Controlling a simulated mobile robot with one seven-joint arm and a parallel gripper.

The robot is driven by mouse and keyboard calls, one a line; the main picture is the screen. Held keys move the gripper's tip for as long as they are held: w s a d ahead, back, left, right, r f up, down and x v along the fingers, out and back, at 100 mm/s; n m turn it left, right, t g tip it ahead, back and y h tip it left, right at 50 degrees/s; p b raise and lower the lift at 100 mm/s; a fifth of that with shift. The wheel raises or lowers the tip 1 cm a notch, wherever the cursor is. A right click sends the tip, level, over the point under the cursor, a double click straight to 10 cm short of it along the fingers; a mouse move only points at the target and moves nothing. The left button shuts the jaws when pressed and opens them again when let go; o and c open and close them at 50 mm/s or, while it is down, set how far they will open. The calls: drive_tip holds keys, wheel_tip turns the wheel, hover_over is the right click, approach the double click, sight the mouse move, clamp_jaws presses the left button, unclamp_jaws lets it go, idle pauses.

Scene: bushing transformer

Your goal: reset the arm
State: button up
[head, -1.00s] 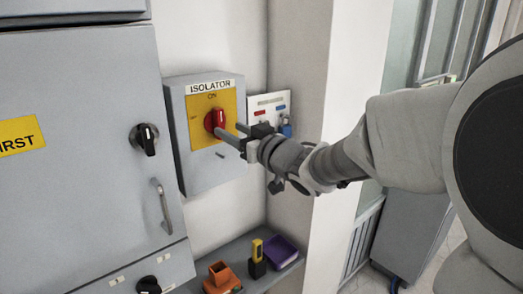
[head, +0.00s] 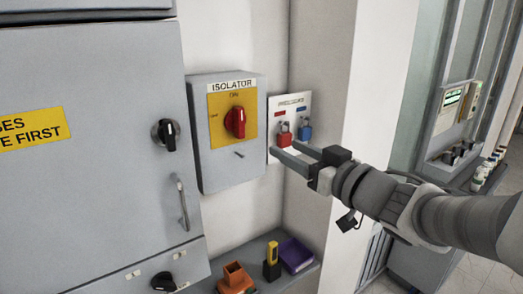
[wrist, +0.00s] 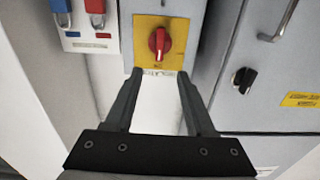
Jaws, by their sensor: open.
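My gripper (head: 290,155) is open and empty in the head view, held in front of the wall to the right of the isolator box. The grey isolator box (head: 230,170) has a yellow plate and a red rotary knob (head: 235,122), which stands upright towards ON. In the wrist view my gripper (wrist: 160,75) shows both fingers apart with nothing between them. The red knob (wrist: 159,41) appears beyond the fingertips, with a clear gap in the head view between it and my gripper.
A white padlock board with a red padlock (head: 284,138) and a blue padlock (head: 305,132) hangs behind my gripper. A large grey cabinet (head: 90,200) stands at left. A low shelf holds an orange item (head: 235,278), a yellow-black device (head: 271,262) and a purple tray (head: 296,255).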

drive_tip(key=s+d+f+m+g+h, duration=0.1)
drive_tip(key=s+d+f+m+h, duration=0.15)
drive_tip(key=d+h, duration=0.35)
drive_tip(key=s+d+f+m+g+h, duration=0.1)
drive_tip(key=s+d+f+m+h, duration=0.1)
drive_tip(key=d+f+m+h, duration=0.3)
drive_tip(key=s+a+f+g, duration=0.2)
drive_tip(key=s+f+g, duration=0.1)
drive_tip(key=s, duration=0.4)
drive_tip(key=s+a+f+g+y+b, duration=0.1)
drive_tip(key=s+a+f+g, duration=0.1)
drive_tip(key=s, duration=0.5)
drive_tip(key=shift+s+f+n+g, duration=0.45)
drive_tip(key=shift+f+g, duration=0.45)
drive_tip(key=shift+g, duration=0.3)
